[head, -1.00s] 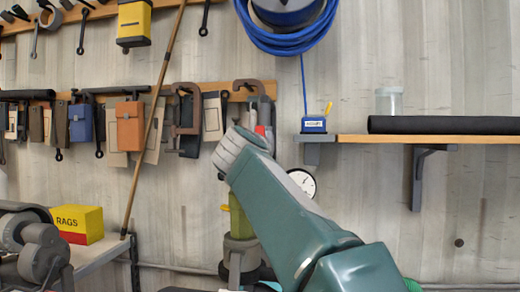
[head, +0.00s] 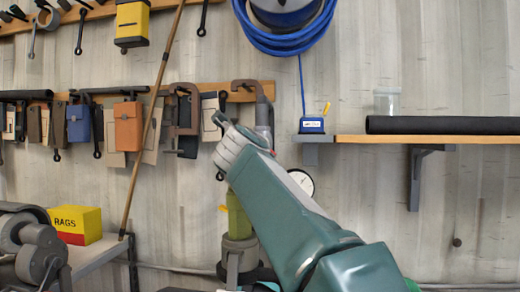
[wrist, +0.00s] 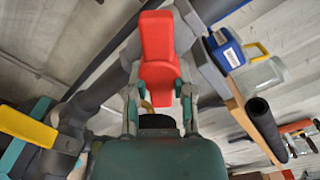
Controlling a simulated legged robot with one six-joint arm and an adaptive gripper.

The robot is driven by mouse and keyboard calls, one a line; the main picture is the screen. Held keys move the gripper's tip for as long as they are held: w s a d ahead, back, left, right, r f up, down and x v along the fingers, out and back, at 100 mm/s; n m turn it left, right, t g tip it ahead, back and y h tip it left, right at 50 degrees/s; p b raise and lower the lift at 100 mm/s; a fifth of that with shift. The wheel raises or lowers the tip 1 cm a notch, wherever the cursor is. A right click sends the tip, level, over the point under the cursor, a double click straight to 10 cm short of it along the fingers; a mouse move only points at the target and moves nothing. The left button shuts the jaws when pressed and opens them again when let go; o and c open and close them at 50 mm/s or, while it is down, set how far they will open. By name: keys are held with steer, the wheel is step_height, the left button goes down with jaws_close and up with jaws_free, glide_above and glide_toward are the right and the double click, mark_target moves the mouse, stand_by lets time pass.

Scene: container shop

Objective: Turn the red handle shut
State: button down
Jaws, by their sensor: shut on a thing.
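The red handle (wrist: 157,50) fills the top middle of the wrist view, its narrower end between my fingers. My gripper (wrist: 159,88) is shut on it, with one grey finger on each side. In the head view the handle and my fingertips are hidden behind my arm. Grey pipework shows behind the handle in the wrist view. In the head view an upright grey fitting (head: 239,256) stands below my wrist, and a round white gauge (head: 302,182) shows partly behind my arm.
A yellow rags box (head: 76,224) sits at the lower left. A wooden pole (head: 150,120) leans by hanging tools. The right wall is mostly clear.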

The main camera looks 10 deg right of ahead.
steer(key=n, duration=0.4)
steer(key=shift+n, duration=0.3)
steer(key=shift+w+n, duration=0.1)
steer(key=shift+n, duration=1.4)
steer(key=shift+c, duration=2.4)
jaws_free()
steer(key=shift+a, duration=0.1)
steer(key=shift+a+r, duration=0.1)
steer(key=v, duration=1.2)
